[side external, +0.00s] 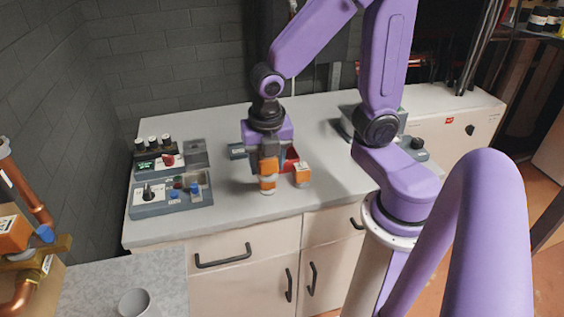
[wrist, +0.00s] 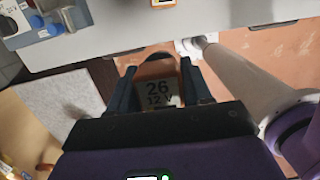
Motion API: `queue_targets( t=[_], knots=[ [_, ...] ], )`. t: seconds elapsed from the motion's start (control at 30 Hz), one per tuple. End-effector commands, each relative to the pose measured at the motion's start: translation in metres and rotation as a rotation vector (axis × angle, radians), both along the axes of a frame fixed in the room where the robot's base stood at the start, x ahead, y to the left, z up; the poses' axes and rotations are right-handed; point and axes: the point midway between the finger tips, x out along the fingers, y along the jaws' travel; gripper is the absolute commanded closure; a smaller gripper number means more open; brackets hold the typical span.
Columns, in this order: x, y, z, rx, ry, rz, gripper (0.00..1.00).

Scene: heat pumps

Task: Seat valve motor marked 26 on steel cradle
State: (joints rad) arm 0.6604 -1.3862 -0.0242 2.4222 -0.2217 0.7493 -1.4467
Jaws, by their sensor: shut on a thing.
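My gripper (side external: 267,166) is shut on an orange valve motor (side external: 267,184) with a pale lower end, held upright over the front part of the grey bench. In the wrist view, the held motor (wrist: 158,94) shows a label reading 26 and 12 V between the two dark fingers. I cannot tell whether its lower end touches the bench. A second orange motor (side external: 302,175) stands on the bench just right of it; its number is not readable. I cannot pick out the steel cradle with certainty.
A red bin (side external: 291,159) is partly hidden behind my gripper. A pipe assembly with an orange block (side external: 14,232) is at far left, beside a lower speckled counter (side external: 85,287) holding a cup (side external: 136,303).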

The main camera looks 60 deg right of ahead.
Motion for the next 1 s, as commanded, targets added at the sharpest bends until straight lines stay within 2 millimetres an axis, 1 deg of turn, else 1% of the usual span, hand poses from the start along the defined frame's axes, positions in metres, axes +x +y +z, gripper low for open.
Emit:
queue_targets(
  t=[0.03, 0.1, 0.17, 0.3, 0.4, 0.5, 0.6, 0.7, 0.8, 1.0],
  knots=[
    [0.016, 0.007, 0.000, -0.001, 0.001, -0.022, 0.88],
    [0.039, 0.014, 0.000, -0.002, 0.002, -0.053, 0.88],
    [0.059, 0.020, -0.002, -0.002, 0.002, -0.080, 0.88],
    [0.106, 0.027, -0.008, -0.003, 0.003, -0.141, 0.88],
    [0.138, 0.029, -0.014, -0.001, 0.002, -0.185, 0.88],
    [0.167, 0.027, -0.022, -0.001, 0.003, -0.224, 0.88],
    [0.190, 0.025, -0.029, 0.000, 0.002, -0.254, 0.88],
    [0.206, 0.022, -0.035, 0.000, 0.001, -0.276, 0.88],
    [0.215, 0.020, -0.038, 0.001, 0.001, -0.289, 0.88],
    [0.219, 0.019, -0.045, 0.001, 0.001, -0.294, 0.88]
  ],
)
